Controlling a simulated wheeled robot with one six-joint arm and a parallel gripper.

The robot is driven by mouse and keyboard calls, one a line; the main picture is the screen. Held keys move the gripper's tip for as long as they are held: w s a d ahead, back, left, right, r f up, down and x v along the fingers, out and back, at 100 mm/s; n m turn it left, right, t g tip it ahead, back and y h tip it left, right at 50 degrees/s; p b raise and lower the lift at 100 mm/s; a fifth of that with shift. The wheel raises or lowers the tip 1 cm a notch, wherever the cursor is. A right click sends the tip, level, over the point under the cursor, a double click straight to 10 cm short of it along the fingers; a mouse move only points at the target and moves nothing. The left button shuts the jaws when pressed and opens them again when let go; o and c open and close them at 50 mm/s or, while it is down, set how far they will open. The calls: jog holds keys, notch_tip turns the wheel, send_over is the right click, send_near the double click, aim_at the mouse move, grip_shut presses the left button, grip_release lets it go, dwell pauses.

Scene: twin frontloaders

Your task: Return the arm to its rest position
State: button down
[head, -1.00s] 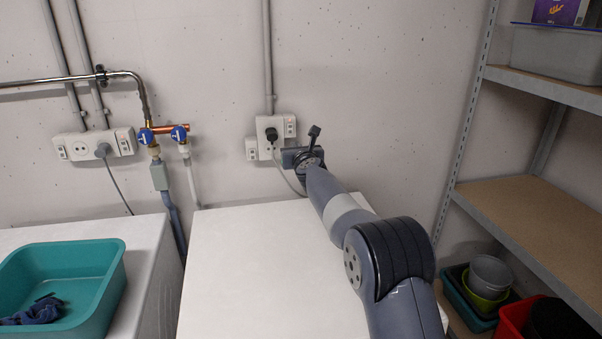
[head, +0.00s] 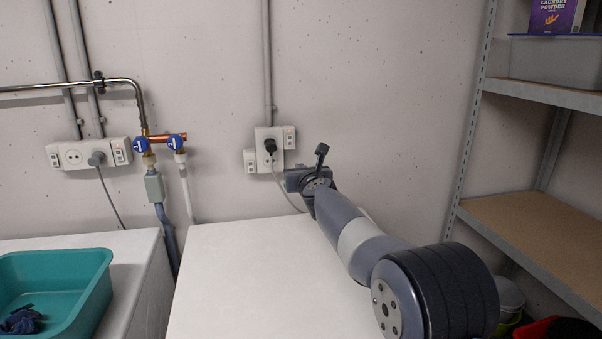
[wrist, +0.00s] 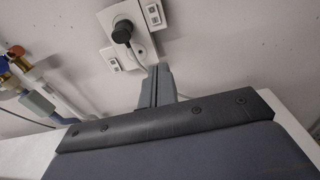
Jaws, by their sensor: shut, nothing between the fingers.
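My arm stretches from the lower right over the right white top towards the back wall in the head view. My gripper (head: 292,180) is at its far end, in front of the wall just below the socket with the black plug (head: 270,146). Most of the gripper is hidden behind the wrist there. In the wrist view my gripper (wrist: 160,84) shows its fingers together, with nothing between them. The black plug (wrist: 122,32) sits in the socket beyond the fingertips, and the fingers look apart from it.
The right white machine top (head: 250,290) is bare. A teal basin (head: 85,295) with dark cloth stands on the left machine. Blue-handled taps (head: 158,144) and pipes are on the wall at left. A metal shelf unit (head: 540,215) stands close at right, beside my elbow.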

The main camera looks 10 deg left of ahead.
jog(key=shift+w+r, duration=0.1)
jog(key=shift+w, duration=0.05)
jog(key=p+x, duration=0.8)
jog(key=p, duration=0.2)
jog(key=shift+r, duration=0.85)
jog(key=shift+a, duration=0.1)
jog(key=shift+f, duration=0.1)
